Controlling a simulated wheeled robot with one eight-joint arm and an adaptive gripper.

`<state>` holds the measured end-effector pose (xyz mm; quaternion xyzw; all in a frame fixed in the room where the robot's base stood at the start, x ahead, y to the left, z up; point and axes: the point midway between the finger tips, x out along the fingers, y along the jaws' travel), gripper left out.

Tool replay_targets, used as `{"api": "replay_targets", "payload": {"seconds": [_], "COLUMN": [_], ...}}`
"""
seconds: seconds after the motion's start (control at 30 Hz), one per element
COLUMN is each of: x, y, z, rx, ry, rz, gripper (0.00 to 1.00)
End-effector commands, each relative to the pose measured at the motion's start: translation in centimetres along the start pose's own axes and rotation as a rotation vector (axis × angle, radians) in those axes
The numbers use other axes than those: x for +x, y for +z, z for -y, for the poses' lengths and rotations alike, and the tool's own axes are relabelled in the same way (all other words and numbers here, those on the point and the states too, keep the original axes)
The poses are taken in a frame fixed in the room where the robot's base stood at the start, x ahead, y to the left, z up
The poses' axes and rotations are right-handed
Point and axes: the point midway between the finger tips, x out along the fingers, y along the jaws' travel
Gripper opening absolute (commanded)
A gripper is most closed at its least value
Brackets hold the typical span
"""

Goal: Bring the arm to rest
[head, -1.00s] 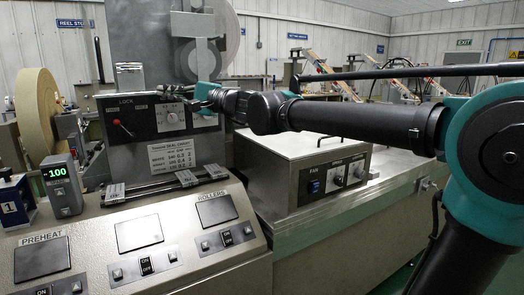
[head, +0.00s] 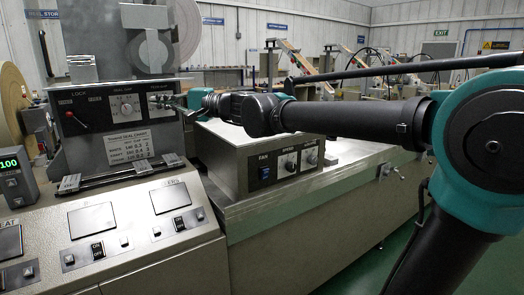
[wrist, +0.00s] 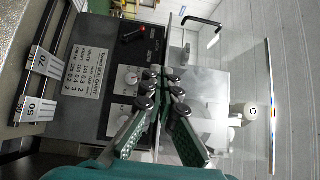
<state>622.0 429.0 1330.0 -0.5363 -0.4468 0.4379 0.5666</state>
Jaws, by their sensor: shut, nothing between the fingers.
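My gripper (head: 172,103) is at the end of my outstretched arm, at the right edge of the dark control panel (head: 88,118) in the head view. In the wrist view my gripper (wrist: 164,74) shows its two green-padded fingers meeting at the tips, with nothing held. The panel carries a red-tipped lock lever (head: 76,119), a left dial (head: 125,108) and a right dial partly behind the fingertips. In the wrist view the panel lies beyond the fingers. I cannot tell whether the fingertips touch it.
A grey box with a fan switch (head: 264,173) stands under my forearm. A sloped console (head: 140,246) with several square plates is at front left. A green preheat display (head: 12,180) stands at the left edge. Green floor (head: 352,268) is open at the right.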

Motion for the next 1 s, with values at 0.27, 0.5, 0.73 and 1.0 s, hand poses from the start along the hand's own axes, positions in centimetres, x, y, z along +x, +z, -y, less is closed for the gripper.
{"api": "replay_targets", "payload": {"seconds": [0.27,0.5,0.73,1.0], "x": [-4.2,-11.7,-22.4,-37.0], "y": [-1.4,-3.2,-4.1,-2.7], "z": [-7.1,-17.7,-29.6,-41.1], "rx": [-0.136,-0.301,-0.434,-0.499], "ry": [0.149,0.4,0.731,1.146], "rz": [-0.022,-0.053,-0.084,-0.115], "gripper": [0.0,0.0,0.0,0.0]}}
